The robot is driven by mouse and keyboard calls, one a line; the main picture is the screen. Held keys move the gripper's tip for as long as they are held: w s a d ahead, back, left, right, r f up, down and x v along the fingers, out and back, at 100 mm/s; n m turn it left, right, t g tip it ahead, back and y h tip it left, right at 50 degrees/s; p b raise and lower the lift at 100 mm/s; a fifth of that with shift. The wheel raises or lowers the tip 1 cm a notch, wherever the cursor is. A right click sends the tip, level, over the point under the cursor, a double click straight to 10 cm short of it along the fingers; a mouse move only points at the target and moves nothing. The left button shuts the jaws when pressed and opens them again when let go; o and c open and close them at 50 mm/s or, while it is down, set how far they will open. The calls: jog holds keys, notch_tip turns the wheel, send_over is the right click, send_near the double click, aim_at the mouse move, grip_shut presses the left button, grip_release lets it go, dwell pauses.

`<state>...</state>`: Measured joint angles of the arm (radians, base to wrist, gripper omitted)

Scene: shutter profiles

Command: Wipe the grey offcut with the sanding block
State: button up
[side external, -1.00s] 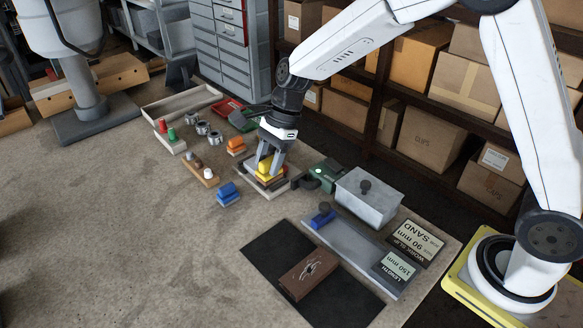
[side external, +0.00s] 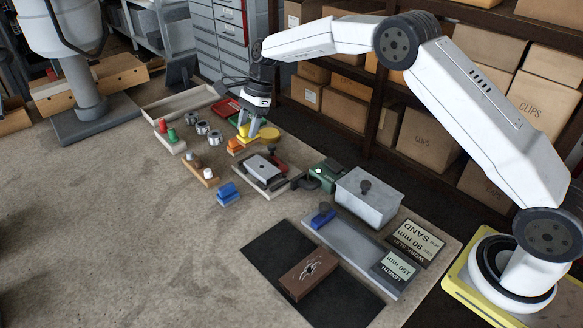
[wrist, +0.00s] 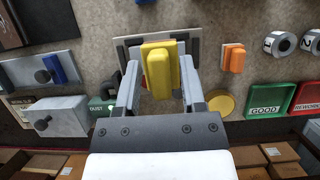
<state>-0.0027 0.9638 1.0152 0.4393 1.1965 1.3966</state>
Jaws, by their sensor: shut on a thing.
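My gripper (side external: 250,128) is shut on the yellow sanding block (wrist: 158,70), which sits between its two fingers in the wrist view. In the side view the gripper hangs behind and left of the grey offcut, and the held block is small and partly hidden by the fingers. The grey offcut (side external: 262,169) lies uncovered on a pale-edged holder (side external: 284,185). The block and the offcut are apart. In the wrist view the raised block covers much of the holder area.
An orange block (side external: 235,146) stands left of the holder, and a blue block (side external: 228,193) is in front. A yellow disc (wrist: 220,103) lies near the GOOD tray (wrist: 265,99). A green device (side external: 324,175) and a grey lidded box (side external: 368,196) stand to the right. The front-left tabletop is clear.

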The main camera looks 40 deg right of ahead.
jog(key=shift+w+d+f, duration=0.2)
jog(key=shift+w+d, duration=0.4)
jog(key=shift+w, duration=0.05)
jog(key=shift+w+d+f, duration=0.2)
jog(key=shift+w+d, duration=0.35)
jog(key=shift+w, duration=0.05)
jog(key=shift+f, duration=4.05)
jog(key=shift+s, duration=0.6)
grip_shut()
jog(key=shift+s, duration=3.25)
jog(key=shift+w, duration=3.9)
notch_tip(320, 180, up, 8)
jog(key=shift+s+a+r, duration=0.1)
jog(key=shift+s, duration=0.05)
